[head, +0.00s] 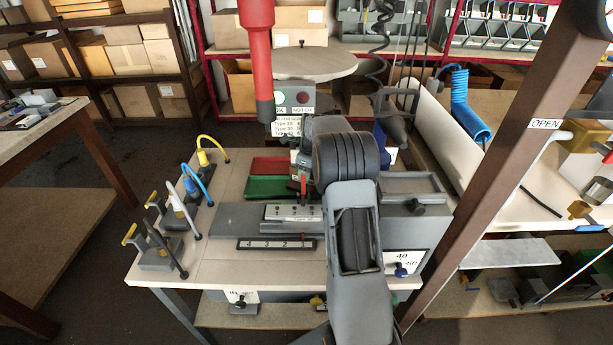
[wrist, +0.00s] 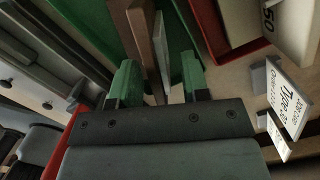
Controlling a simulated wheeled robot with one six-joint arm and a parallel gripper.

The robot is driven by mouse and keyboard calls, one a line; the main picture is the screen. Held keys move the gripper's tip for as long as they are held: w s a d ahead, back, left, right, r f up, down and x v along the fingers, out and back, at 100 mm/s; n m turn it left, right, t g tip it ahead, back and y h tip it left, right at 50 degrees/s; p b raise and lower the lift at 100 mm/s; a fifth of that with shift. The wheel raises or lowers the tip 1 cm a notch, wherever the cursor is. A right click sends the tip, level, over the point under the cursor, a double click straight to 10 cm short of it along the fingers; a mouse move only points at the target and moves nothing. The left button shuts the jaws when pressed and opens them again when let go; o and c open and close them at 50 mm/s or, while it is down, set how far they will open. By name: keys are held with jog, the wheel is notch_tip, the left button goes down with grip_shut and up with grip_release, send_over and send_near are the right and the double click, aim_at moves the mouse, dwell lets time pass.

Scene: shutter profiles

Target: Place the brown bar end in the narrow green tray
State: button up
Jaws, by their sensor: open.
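In the wrist view, my gripper (wrist: 158,78) is open, with green pads on its two fingers. A brown bar end (wrist: 147,38) stands in the gap between the fingers, nearer the left one, and I see space between it and the right finger. A thin pale grey strip (wrist: 162,48) lies beside it. The green tray (wrist: 183,35) is behind them, with green on both sides of the bar; whether the bar rests on its floor I cannot tell.
A red tray (head: 270,166) lies just behind the green one. A grey fixture with a numbered strip (head: 277,245) is in front. Blue and yellow hooked tools (head: 197,180) stand at the table's left. A red column (head: 261,60) hangs above. A "Type" label (wrist: 285,98) stands at right in the wrist view.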

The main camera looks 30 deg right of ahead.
jog(key=r, duration=0.6)
jog(key=s+r, duration=0.1)
jog(key=r, duration=0.3)
jog(key=shift+d+p, duration=0.3)
jog(key=shift+d, duration=0.1)
